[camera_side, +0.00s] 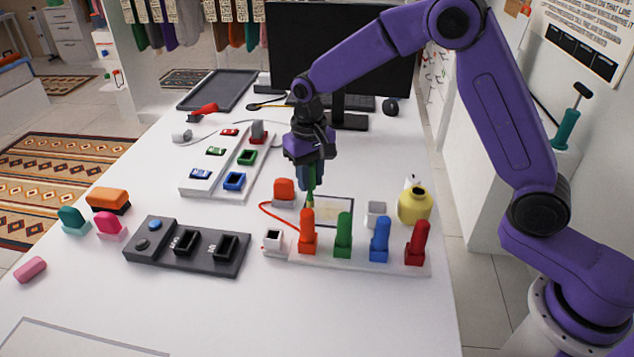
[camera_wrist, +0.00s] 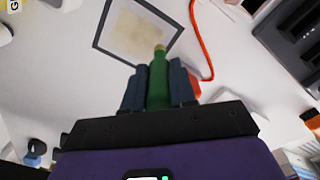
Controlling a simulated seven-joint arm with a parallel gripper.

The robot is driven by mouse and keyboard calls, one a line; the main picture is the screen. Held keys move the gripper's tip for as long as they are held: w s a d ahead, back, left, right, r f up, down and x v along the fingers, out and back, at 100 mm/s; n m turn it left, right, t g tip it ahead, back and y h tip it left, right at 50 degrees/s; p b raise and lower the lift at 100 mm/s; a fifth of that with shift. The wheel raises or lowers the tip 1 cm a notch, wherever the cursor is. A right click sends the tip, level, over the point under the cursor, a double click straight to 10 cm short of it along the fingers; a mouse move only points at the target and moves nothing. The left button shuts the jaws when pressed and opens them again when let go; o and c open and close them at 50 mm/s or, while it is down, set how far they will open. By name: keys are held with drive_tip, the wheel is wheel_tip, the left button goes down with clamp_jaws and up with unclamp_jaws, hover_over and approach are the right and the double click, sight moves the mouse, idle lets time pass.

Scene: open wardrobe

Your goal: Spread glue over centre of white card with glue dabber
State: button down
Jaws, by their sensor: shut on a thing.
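The white card (camera_side: 340,213) lies on the table inside a thin dark border, partly hidden behind the upright coloured pieces. In the wrist view the card (camera_wrist: 125,36) shows a pale yellowish patch over its middle. My gripper (camera_side: 311,178) is shut on the green glue dabber (camera_side: 312,186), which points down with a yellowish tip. In the wrist view the dabber (camera_wrist: 158,82) sits between the two dark fingers of my gripper (camera_wrist: 159,88). Its tip overlaps the card's near border there. I cannot tell whether the tip touches the surface.
A yellow pot (camera_side: 415,206) stands right of the card. A white rack (camera_side: 350,262) with orange, green, blue and red upright pieces stands in front. An orange cord (camera_side: 272,216) curves left of the card. A dark socket block (camera_side: 187,247) lies front left. The front table is mostly clear.

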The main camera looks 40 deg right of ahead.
drive_tip(key=shift+r, duration=3.1)
drive_tip(key=c, duration=1.7)
unclamp_jaws()
clamp_jaws()
drive_tip(key=shift+d, duration=0.1)
drive_tip(key=s+d+r+g+h, duration=0.1)
drive_tip(key=s+d+r, duration=0.1)
drive_tip(key=s+d, duration=0.5)
drive_tip(key=s+d+r+g+h, duration=0.25)
drive_tip(key=s+d, duration=0.35)
drive_tip(key=d, duration=0.3)
drive_tip(key=shift+t+y, duration=0.35)
drive_tip(key=shift+w+d+f, duration=0.1)
drive_tip(key=shift+f, duration=2.8)
